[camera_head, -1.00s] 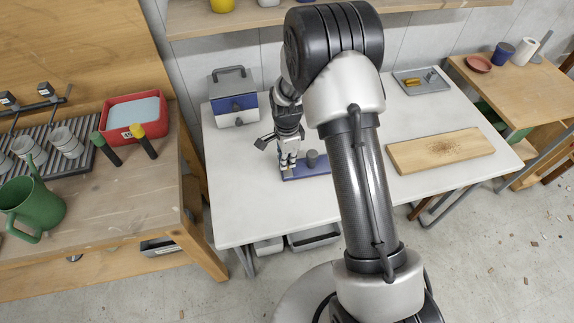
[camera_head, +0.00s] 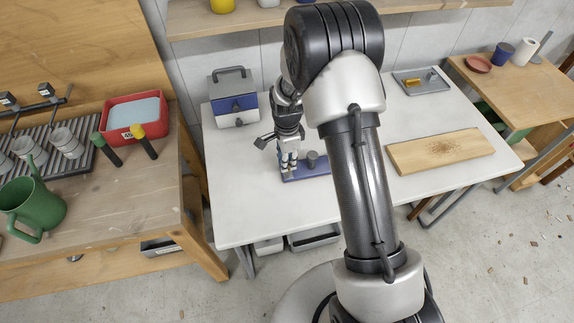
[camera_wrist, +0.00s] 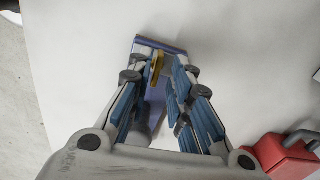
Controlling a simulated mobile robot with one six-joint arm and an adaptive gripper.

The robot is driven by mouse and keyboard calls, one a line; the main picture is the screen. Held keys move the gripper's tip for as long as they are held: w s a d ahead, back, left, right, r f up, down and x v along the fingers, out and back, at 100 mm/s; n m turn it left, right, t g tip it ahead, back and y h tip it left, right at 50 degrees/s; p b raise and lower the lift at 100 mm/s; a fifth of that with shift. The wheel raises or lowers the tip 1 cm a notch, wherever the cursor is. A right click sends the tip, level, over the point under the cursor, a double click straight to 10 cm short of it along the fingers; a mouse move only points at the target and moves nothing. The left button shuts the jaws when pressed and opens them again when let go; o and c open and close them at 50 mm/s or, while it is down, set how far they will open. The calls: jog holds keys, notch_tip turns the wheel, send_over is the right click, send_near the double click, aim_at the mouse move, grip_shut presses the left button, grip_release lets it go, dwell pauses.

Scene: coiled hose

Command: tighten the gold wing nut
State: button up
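The gold wing nut (camera_wrist: 157,66) shows in the wrist view above a blue-purple base plate (camera_wrist: 174,44). My gripper (camera_wrist: 163,66) has its blue-padded fingers on either side of the nut, with a gap between them. The nut looks nearer the left finger; whether they touch I cannot tell. In the head view my gripper (camera_head: 288,172) points down at the left end of the blue base plate (camera_head: 318,170). A dark grey knob (camera_head: 312,157) stands on the plate beside the fingers. The wing nut cannot be made out there.
The plate lies on a white table (camera_head: 240,215). A blue-grey box (camera_head: 235,103) stands behind left, a wooden board (camera_head: 440,150) lies right, and a grey tray (camera_head: 437,86) lies behind right. The wrist view shows a red object (camera_wrist: 285,158) at lower right.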

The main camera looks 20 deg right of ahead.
jog(key=shift+r+p, duration=1.8)
jog(key=shift+r, duration=1.05)
